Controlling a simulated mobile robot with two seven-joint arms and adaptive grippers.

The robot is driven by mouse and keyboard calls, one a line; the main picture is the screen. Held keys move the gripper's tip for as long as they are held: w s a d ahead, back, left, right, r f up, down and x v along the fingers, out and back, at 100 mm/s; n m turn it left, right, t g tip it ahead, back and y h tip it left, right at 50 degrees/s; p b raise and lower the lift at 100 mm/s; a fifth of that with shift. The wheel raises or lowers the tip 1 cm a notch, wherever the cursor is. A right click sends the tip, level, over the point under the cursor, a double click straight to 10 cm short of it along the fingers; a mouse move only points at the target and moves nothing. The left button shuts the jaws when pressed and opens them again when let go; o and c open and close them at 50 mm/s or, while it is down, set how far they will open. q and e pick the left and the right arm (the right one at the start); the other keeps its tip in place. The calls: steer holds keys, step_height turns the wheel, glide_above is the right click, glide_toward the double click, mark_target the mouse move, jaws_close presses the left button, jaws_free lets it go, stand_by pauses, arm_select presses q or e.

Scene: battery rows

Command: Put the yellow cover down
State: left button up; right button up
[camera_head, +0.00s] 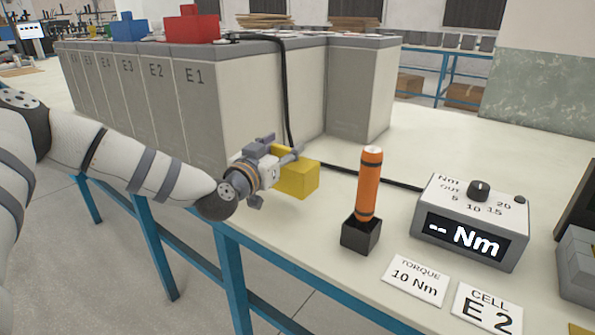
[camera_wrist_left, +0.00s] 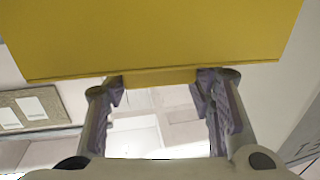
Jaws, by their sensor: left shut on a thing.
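My left gripper (camera_head: 278,163) is shut on the yellow cover (camera_head: 299,180), a plain box-like piece. It holds the cover near the front edge of the bench, left of the orange tool. In the left wrist view the cover (camera_wrist_left: 150,42) fills the top, and the two fingers of the left gripper (camera_wrist_left: 160,88) close on a narrow yellow part at its near edge. I cannot tell whether the cover's underside touches the bench. My right gripper is out of view.
Grey cells (camera_head: 200,115) stand in a row behind the gripper, with a red cover (camera_head: 192,28) and a blue cover (camera_head: 128,29) on top. An orange tool (camera_head: 369,185) stands in a black holder (camera_head: 361,235). A torque display (camera_head: 470,222) and cards (camera_head: 416,281) lie rightward. The bench behind the tool is mostly clear.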

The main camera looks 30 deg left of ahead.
arm_select(q)
steer(key=shift+w+d+f, duration=0.25)
steer(key=shift+w+f, duration=0.6)
steer(key=shift+f, duration=0.2)
steer(key=f, duration=0.1)
steer(key=f+b, duration=0.1)
steer(key=f, duration=0.1)
steer(key=shift+w+d+f+b, duration=0.15)
steer(key=shift+w+f+b, duration=0.15)
steer(key=shift+f, duration=0.1)
steer(key=shift+r, duration=0.25)
steer(key=o, duration=1.2)
steer(key=shift+f, duration=0.1)
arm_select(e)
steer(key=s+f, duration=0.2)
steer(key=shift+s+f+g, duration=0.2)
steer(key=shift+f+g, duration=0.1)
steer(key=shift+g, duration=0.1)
